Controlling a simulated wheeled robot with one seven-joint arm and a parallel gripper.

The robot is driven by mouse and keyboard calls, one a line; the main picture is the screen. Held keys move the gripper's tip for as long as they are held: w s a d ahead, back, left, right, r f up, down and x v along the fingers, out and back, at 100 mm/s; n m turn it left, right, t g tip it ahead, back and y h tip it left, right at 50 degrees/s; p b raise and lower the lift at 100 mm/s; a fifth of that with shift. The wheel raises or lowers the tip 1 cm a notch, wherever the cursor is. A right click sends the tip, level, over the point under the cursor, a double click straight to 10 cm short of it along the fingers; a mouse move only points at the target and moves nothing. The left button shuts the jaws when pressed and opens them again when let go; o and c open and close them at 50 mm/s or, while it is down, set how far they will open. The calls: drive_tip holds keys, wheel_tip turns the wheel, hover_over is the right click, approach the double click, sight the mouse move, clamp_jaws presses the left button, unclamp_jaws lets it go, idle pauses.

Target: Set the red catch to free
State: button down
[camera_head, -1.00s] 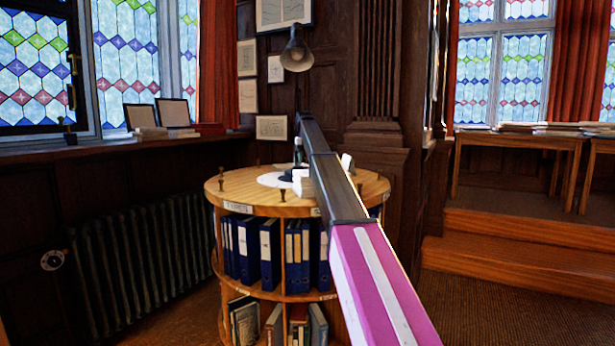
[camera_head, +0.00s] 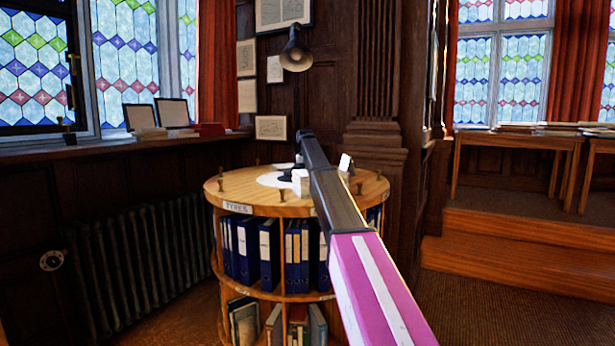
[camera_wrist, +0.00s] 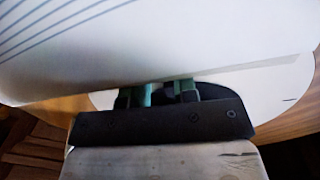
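I cannot make out the red catch in either view. The round wooden stand (camera_head: 235,197) is in the middle of the head view, with a white disc (camera_head: 268,181) on top. My arm reaches over the stand and hides part of its top. In the wrist view, my gripper (camera_wrist: 162,92) shows as two greenish and dark fingers beyond a black bar. A large white surface with blue-grey lines (camera_wrist: 110,45) hides the fingertips. I cannot tell whether they are apart or touching anything. The gripper is not clear in the head view.
Small brass pegs (camera_head: 281,196) stand around the stand's rim. A white block (camera_head: 345,162) shows right of my arm. Blue binders (camera_head: 269,252) fill the shelf below. A lamp (camera_head: 296,55) hangs above. A radiator (camera_head: 140,255) stands left, and wooden steps (camera_head: 510,262) lie right.

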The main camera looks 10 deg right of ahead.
drive_tip(key=shift+w+a, duration=0.15)
drive_tip(key=shift+w, duration=0.75)
drive_tip(key=shift+w+a, duration=0.1)
drive_tip(key=shift+w, duration=0.8)
drive_tip(key=c, duration=0.9)
unclamp_jaws()
drive_tip(key=shift+r, duration=0.1)
drive_tip(key=r, duration=1)
drive_tip(key=shift+a+r, duration=0.3)
drive_tip(key=shift+r, duration=0.05)
drive_tip(key=shift+s, duration=0.1)
